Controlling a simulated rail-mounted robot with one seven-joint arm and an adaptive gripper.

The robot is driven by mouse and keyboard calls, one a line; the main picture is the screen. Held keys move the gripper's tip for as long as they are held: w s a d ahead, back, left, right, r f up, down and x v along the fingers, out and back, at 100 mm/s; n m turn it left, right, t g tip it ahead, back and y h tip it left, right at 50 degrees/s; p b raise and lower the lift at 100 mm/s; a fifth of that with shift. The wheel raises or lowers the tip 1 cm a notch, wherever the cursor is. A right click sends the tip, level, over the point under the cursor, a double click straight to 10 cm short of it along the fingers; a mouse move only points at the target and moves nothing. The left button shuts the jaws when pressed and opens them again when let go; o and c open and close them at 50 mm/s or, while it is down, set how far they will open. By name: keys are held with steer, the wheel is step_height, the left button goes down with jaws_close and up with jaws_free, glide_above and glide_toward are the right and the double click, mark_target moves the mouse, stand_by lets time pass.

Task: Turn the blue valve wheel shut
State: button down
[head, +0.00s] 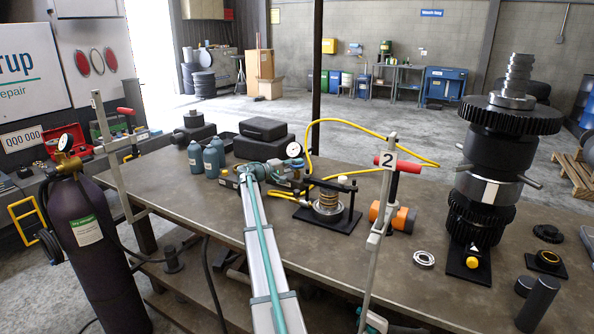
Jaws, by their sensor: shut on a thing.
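The end of my arm reaches across the workbench (180,195) to a small group of fittings below a round pressure gauge (293,150). My gripper (276,168) is small and partly hidden there, shut on what appears to be the blue valve wheel. The wheel is mostly covered, and its outline and angle cannot be made out. A yellow hose (345,127) loops from the fittings. A coil-spring press (328,203) on a black base stands just to the right of my gripper.
Blue bottles (195,157) and black cases (260,140) stand behind my gripper. A grey upright marked 2 (378,225), an orange tool (392,215) and a tall gear stack (490,180) stand to the right. A purple gas cylinder (95,250) is at left.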

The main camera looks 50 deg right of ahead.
stand_by(0.3)
steer(key=c, duration=1.5)
jaws_free()
steer(key=shift+o, duration=0.2)
steer(key=v, duration=1.2)
steer(key=shift+w, duration=0.15)
